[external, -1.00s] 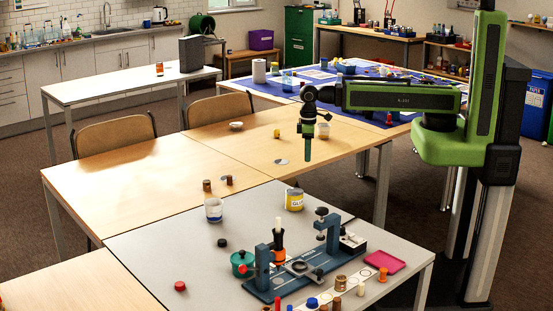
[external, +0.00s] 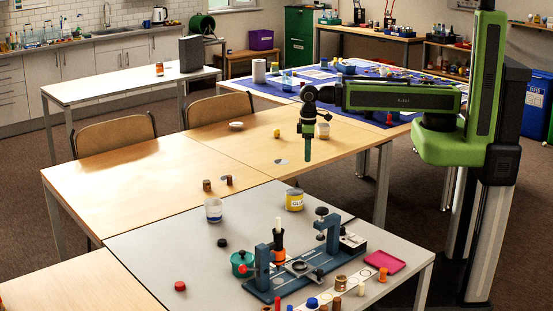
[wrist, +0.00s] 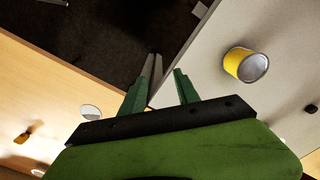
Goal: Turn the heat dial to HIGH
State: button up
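My gripper (external: 307,158) hangs pointing down over the wooden table, above and behind the grey table with the blue rig. In the wrist view its two green fingers (wrist: 158,84) stand apart with nothing between them. The blue rig (external: 318,266) sits on the grey table, well below and in front of my gripper. I cannot tell which part is the heat dial, and no HIGH mark is readable.
A yellow glue tin (external: 295,201) stands behind the rig; it also shows in the wrist view (wrist: 246,65). The grey table's left part is mostly clear.

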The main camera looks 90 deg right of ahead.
jog(key=shift+o, duration=0.7)
jog(key=shift+n, duration=0.3)
notch_tip(320, 180, up, 9)
jog(key=n+g+y+p, duration=0.2)
jog(key=n+y+p, duration=0.35)
jog(key=n, duration=1.65)
send_over(342, 228)
jog(key=w+d+p, duration=0.2)
jog(key=w+d, duration=0.1)
jog(key=d, duration=0.4)
jog(key=h, duration=0.1)
jog(key=b+x, duration=1)
jog(key=x, duration=0.1)
jog(key=b+x, duration=0.5)
jog(key=shift+w+d+f+b, duration=0.15)
jog(key=shift+d+f+b, duration=0.05)
jog(key=shift+f+b, duration=0.2)
jog(key=shift+a+f+h+b, duration=0.25)
jog(key=shift+f+b, duration=0.1)
jog(key=shift+f, duration=0.1)
